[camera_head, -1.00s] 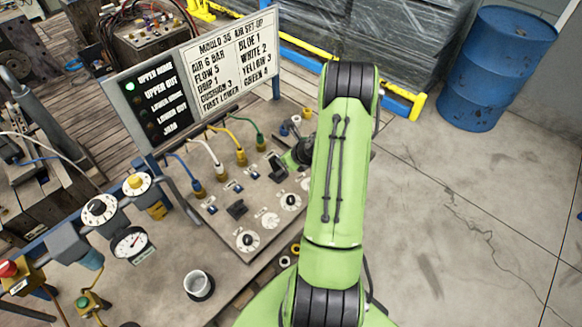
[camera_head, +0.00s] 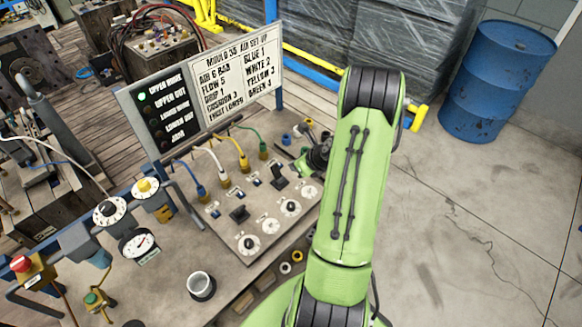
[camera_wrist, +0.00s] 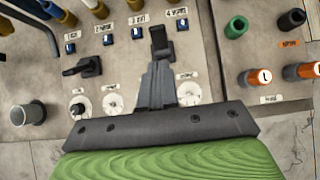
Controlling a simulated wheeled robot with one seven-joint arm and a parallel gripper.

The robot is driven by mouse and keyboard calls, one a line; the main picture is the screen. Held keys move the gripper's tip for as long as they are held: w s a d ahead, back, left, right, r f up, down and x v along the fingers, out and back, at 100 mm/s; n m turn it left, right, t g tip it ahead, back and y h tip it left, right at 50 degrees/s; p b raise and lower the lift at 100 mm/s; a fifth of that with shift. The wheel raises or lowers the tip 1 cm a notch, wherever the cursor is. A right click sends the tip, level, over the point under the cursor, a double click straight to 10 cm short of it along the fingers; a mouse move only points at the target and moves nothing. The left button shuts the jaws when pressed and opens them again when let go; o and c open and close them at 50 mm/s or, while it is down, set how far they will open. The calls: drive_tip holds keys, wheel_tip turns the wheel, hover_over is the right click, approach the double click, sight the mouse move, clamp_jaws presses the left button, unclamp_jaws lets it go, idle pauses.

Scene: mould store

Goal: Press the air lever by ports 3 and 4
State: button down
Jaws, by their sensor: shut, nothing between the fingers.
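The control panel (camera_head: 262,215) carries two black levers. The right lever (camera_head: 279,177) sits below the yellow and green hose ends; in the wrist view this lever (camera_wrist: 162,42) stands just beyond my fingertips, below labels 3 and 4. The left lever (camera_head: 238,213) also shows in the wrist view (camera_wrist: 82,67), its handle pointing left. My gripper (camera_head: 302,165) is shut and empty, beside the right lever and partly hidden by my arm. In the wrist view my gripper (camera_wrist: 157,72) overlaps the lower part of that lever; I cannot tell whether they touch.
Hoses in blue (camera_head: 201,193), white (camera_head: 224,181), yellow (camera_head: 244,166) and green (camera_head: 263,150) plug in behind the levers. White dials (camera_head: 249,244) line the panel front. A sign board (camera_head: 205,85) stands behind, with its top lamp lit green. A cup (camera_head: 201,286) stands at front.

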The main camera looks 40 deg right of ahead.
wheel_tip(320, 180, up, 7)
drive_tip(key=s, duration=0.1)
drive_tip(key=shift+s+f, duration=0.2)
drive_tip(key=shift+s, duration=0.15)
drive_tip(key=shift+s+r, duration=0.1)
drive_tip(key=s+a+r+n+g+b, duration=0.1)
drive_tip(key=a+r+n, duration=0.4)
drive_tip(key=a+n, duration=0.5)
drive_tip(key=s+a+r+n+g+b, duration=0.1)
drive_tip(key=a+r+n, duration=0.4)
drive_tip(key=a+n, duration=0.45)
drive_tip(key=s+a+r+n+b, duration=0.1)
drive_tip(key=s+a+n, duration=0.2)
drive_tip(key=s+n, duration=0.3)
drive_tip(key=s+a+r+n+b, duration=0.1)
drive_tip(key=s+a+r+n, duration=0.1)
drive_tip(key=s+a+n, duration=0.2)
drive_tip(key=s+n, duration=0.3)
drive_tip(key=n, duration=0.3)
drive_tip(key=shift+s+a+g, duration=0.15)
drive_tip(key=shift+a+g, duration=0.1)
drive_tip(key=shift+g, duration=0.05)
